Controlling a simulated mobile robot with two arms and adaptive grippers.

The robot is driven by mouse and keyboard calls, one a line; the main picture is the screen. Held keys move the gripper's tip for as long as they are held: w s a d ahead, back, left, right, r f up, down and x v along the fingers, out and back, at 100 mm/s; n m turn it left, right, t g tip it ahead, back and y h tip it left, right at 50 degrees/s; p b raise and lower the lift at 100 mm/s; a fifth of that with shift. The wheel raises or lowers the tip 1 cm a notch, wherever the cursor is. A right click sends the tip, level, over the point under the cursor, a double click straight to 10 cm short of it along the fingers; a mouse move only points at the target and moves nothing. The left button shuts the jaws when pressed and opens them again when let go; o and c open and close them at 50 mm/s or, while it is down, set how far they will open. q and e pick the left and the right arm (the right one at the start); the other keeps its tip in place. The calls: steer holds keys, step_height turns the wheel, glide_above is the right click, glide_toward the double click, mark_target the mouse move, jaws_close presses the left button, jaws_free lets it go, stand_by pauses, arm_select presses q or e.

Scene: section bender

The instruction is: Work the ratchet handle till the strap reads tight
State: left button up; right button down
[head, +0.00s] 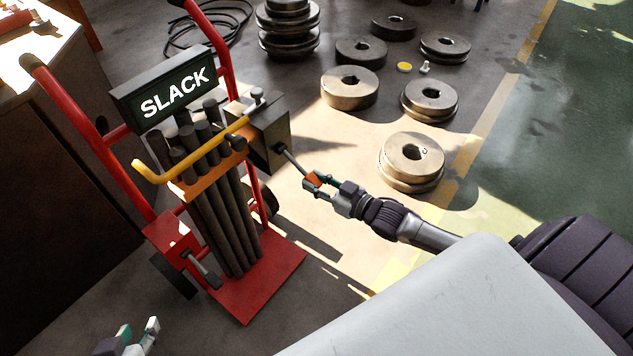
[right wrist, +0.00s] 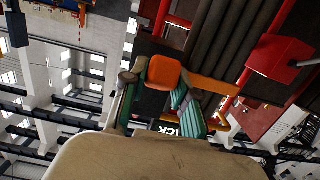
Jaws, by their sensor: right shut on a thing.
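The ratchet handle (head: 292,160) sticks out from a dark ratchet box (head: 264,132) on the red hand truck (head: 262,283), angled down to the right. My right gripper (head: 313,183) is shut on its orange grip, which also shows between the fingers in the right wrist view (right wrist: 167,72). The orange strap (head: 205,185) crosses the bundle of dark bars (head: 222,225) standing on the truck. The sign (head: 172,92) above them reads SLACK. My left gripper (head: 138,336) is at the bottom left edge, fingers apart and empty, away from the truck.
A yellow bar with a hooked end (head: 190,150) runs across the front of the bars. Several round steel dies (head: 412,160) lie on the floor at the right and back. A dark cabinet (head: 70,180) stands at the left. A black cable (head: 205,30) lies coiled behind the truck.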

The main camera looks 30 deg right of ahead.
steer(key=c, duration=0.9)
jaws_free()
steer(key=shift+w, duration=0.1)
steer(key=v, duration=1.2)
steer(key=shift+f, duration=0.15)
